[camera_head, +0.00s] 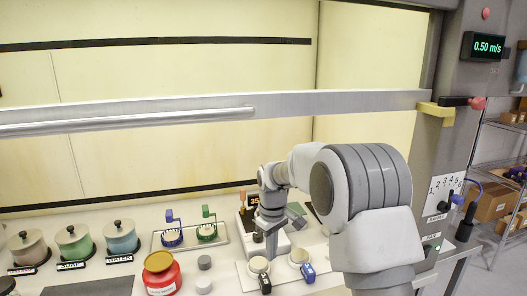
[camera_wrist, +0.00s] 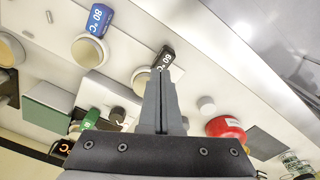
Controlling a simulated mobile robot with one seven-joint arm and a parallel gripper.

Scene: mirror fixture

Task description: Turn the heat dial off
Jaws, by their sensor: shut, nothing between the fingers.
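A white heater unit (camera_head: 282,241) stands on the bench, partly hidden behind my arm. Its dark display with orange digits (camera_head: 254,200) is partly covered. My gripper (camera_head: 271,254) points down over the heater's front, shut and empty. In the wrist view its fingertips (camera_wrist: 164,72) overlap the black 60 °C tag (camera_wrist: 166,58); the knob appears apart from them.
Two pale round-topped items (camera_head: 258,265) (camera_head: 299,256) with black and blue tags stand in front of the heater. A red jar (camera_head: 161,273), grey weights (camera_head: 204,263) and a tray (camera_head: 190,235) with blue and green tools are left. The sash (camera_head: 200,110) crosses above.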

